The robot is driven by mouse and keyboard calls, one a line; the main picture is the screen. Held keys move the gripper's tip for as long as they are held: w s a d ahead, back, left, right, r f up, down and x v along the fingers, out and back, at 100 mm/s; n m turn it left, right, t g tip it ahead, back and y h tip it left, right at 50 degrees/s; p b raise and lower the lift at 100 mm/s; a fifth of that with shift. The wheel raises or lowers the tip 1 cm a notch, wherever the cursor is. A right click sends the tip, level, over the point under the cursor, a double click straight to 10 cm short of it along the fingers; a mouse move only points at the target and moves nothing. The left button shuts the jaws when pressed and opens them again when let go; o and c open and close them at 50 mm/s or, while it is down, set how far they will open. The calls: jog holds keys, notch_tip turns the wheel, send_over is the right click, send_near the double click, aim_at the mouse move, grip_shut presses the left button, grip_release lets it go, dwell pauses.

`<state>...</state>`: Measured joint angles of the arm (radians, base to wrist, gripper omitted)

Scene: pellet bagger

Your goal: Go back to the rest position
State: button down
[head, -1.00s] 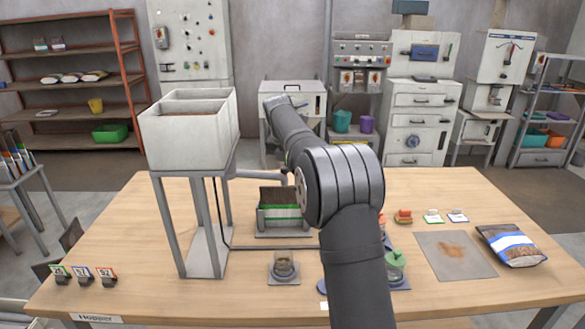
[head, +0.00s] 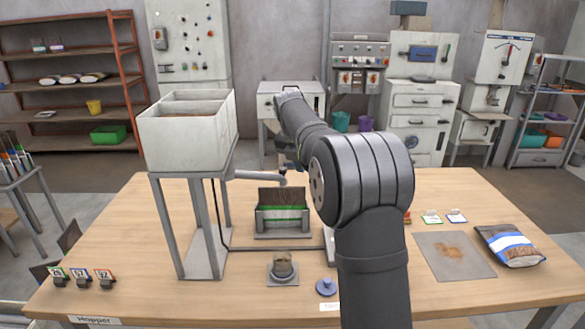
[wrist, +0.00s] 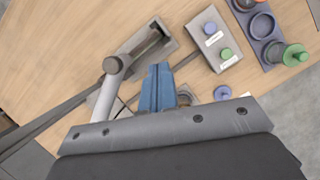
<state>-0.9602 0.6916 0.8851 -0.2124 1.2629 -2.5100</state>
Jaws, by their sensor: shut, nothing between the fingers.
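My gripper (wrist: 157,88) shows in the wrist view as two blue fingers, closed together and empty. It points down over the table, beside the end of the grey spout (wrist: 113,65) and apart from anything it could hold. In the head view my dark arm rises from the bottom right of centre and reaches away over the table. The fingers cannot be made out clearly there. The hopper (head: 188,130) stands at the left, with its spout (head: 255,176) above the bag holder (head: 282,212).
A jar (head: 283,265) and a blue lid (head: 326,287) stand near the front. A button panel (wrist: 216,40) and a jar rack (wrist: 270,50) lie beyond the fingers. A mat (head: 455,258) and a filled bag (head: 510,246) lie at the right.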

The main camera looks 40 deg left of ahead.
notch_tip(320, 180, up, 7)
jog(key=d, duration=0.2)
jog(key=shift+d, duration=0.4)
jog(key=shift+s, duration=0.1)
jog(key=a+f, duration=0.7)
jog(key=f, duration=0.2)
jog(key=shift+w+a+f, duration=0.2)
jog(key=shift+w, duration=0.05)
jog(key=shift+d, duration=0.15)
